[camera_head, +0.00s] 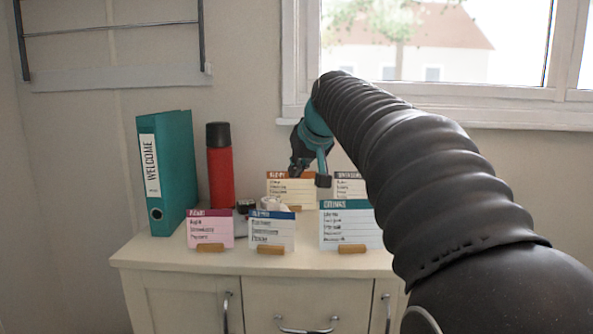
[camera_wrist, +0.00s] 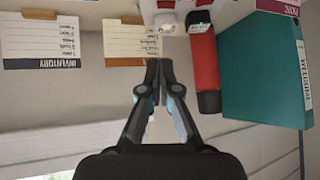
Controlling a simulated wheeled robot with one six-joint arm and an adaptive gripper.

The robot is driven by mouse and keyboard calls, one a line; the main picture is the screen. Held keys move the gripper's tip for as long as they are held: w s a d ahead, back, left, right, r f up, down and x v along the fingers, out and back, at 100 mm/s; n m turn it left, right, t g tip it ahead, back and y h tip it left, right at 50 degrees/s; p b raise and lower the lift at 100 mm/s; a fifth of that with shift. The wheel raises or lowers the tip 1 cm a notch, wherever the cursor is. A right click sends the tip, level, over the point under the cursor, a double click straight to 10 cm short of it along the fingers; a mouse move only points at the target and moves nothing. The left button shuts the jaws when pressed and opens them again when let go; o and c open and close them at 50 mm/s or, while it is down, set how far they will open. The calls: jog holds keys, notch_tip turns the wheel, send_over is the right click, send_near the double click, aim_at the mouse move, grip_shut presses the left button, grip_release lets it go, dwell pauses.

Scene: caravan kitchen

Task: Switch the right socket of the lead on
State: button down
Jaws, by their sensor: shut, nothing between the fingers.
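The lead, a white socket block (camera_head: 273,203), stands on the counter, largely hidden behind the front cards in the head view. In the wrist view, which is upside down, a white part of it (camera_wrist: 166,19) shows at the top edge, with a small green spot on a pale part beside it. Its switches cannot be made out clearly. My gripper (camera_wrist: 157,63) is shut and empty, its fingertips apart from the lead. In the head view my gripper (camera_head: 297,170) hangs above the rear of the counter, near the back cards.
A red flask (camera_head: 220,168) and a teal binder (camera_head: 168,172) stand to the left. Pink (camera_head: 210,228), blue (camera_head: 272,231) and teal-topped (camera_head: 346,226) cards stand along the front edge. A window is above.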

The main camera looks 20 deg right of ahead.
jog(key=shift+a+r+b, duration=0.15)
jog(key=shift+a+b, duration=0.55)
jog(key=shift+w, duration=0.15)
jog(key=x, duration=0.4)
jog(key=s+f+x, duration=0.1)
jog(key=x, duration=0.7)
jog(key=shift+s+a+f, duration=0.25)
jog(key=shift+s+a, duration=0.05)
jog(key=shift+s, duration=0.05)
jog(key=shift+a+f+b, duration=0.1)
jog(key=shift+f+b, duration=0.2)
jog(key=shift+f, duration=0.25)
